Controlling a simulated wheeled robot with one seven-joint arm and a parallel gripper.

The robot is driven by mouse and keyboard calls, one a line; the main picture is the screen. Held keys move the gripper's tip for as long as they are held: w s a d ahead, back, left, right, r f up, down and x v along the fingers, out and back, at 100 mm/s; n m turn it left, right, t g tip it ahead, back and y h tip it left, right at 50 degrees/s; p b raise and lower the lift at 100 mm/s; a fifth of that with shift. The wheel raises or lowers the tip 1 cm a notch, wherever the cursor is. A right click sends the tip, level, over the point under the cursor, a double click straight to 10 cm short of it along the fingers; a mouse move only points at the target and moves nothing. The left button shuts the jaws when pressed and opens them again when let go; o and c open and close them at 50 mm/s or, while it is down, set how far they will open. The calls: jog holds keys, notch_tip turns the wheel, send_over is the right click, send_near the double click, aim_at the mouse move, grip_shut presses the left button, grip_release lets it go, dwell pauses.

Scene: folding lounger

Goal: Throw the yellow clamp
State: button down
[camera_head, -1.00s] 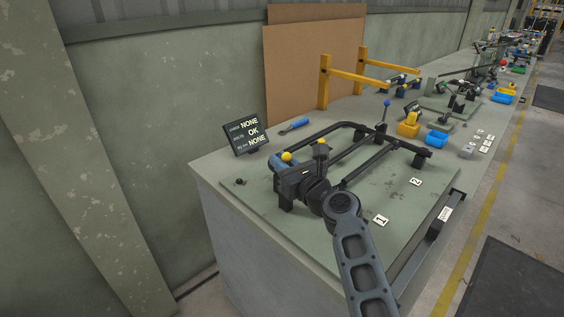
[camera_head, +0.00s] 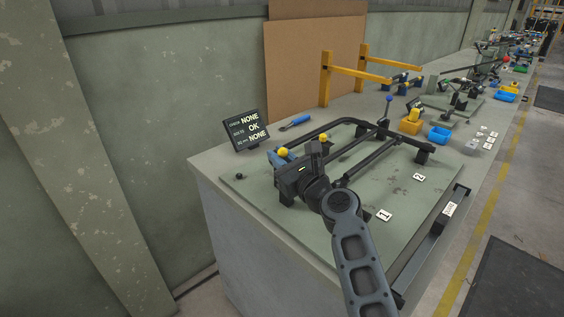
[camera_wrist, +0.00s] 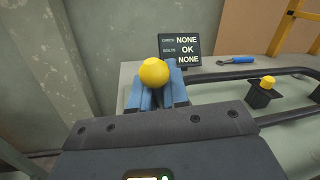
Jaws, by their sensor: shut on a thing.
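A yellow ball knob (camera_wrist: 153,71) sits between the blue fingers of my gripper (camera_wrist: 158,92) in the wrist view. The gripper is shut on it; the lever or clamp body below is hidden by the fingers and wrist. In the head view the same knob (camera_head: 283,152) shows beside my gripper (camera_head: 276,159), at the left end of the black tube frame (camera_head: 345,123). A second, smaller yellow knob (camera_wrist: 268,82) stands on a black block to the right, apart from my gripper; the head view also shows it (camera_head: 323,138).
A status display (camera_head: 246,131) stands close behind my gripper, near the wall. A blue-handled tool (camera_head: 295,122) lies behind the frame.

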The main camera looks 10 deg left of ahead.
jog(key=s+n+b, duration=0.1)
jog(key=n+b, duration=0.2)
jog(key=b, duration=0.1)
jog(key=a+f+n+y+b, duration=0.1)
jog(key=n+b, duration=0.3)
jog(key=s+a+f+n+y+b, duration=0.1)
jog(key=n+b, duration=0.2)
jog(key=b, duration=0.2)
jog(key=shift+s+f+n, duration=0.1)
jog(key=shift+s+n, duration=0.2)
jog(key=shift+s, duration=0.05)
jog(key=shift+y, duration=0.3)
jog(key=c, duration=1.2)
grip_release()
jog(key=v, duration=0.7)
jog(key=shift+s+d, duration=0.25)
jog(key=shift+s, duration=0.1)
